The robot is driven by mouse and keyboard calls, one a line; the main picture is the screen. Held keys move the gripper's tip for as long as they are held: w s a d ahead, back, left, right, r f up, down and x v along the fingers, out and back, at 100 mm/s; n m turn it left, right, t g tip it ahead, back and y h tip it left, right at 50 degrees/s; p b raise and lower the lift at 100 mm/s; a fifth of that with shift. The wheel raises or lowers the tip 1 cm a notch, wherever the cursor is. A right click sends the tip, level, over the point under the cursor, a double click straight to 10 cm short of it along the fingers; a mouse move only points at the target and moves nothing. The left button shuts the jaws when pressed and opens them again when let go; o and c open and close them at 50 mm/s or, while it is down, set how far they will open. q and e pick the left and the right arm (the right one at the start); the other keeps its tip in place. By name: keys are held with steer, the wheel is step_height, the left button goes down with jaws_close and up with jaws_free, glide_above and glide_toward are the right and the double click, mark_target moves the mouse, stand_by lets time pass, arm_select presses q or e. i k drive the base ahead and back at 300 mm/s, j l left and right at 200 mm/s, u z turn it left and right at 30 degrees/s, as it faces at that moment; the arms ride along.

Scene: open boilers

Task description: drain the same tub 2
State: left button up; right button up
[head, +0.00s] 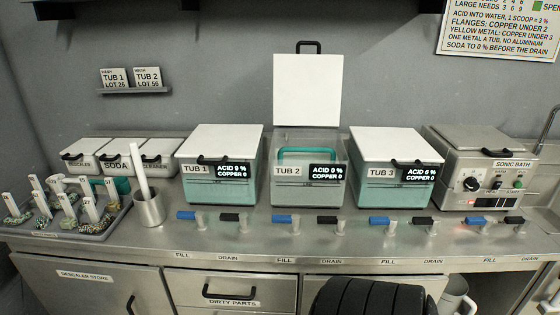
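Tub 2 (296,191) stands in the middle of the steel bench. Its white lid (308,90) stands upright, open, at the back. A teal handle or basket rim (300,154) shows inside. Its display (322,170) reads acid 0 %, copper 0. Teal shows in the lower part of the tub; I cannot tell the exact liquid level. In front of it are a blue fill lever (281,219) and a black drain lever (329,219), both pointing sideways to the left of their posts. Neither of my grippers is in view.
Tub 1 (221,151) and tub 3 (390,146) stand closed on either side, with similar levers in front. The sonic bath (492,166) is at the right. Lidded bins (120,155), a steel cup (149,209) and a tray of tagged compartments (63,235) are at the left.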

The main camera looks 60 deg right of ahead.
mark_target(340, 220)
steer(key=z, duration=2.35)
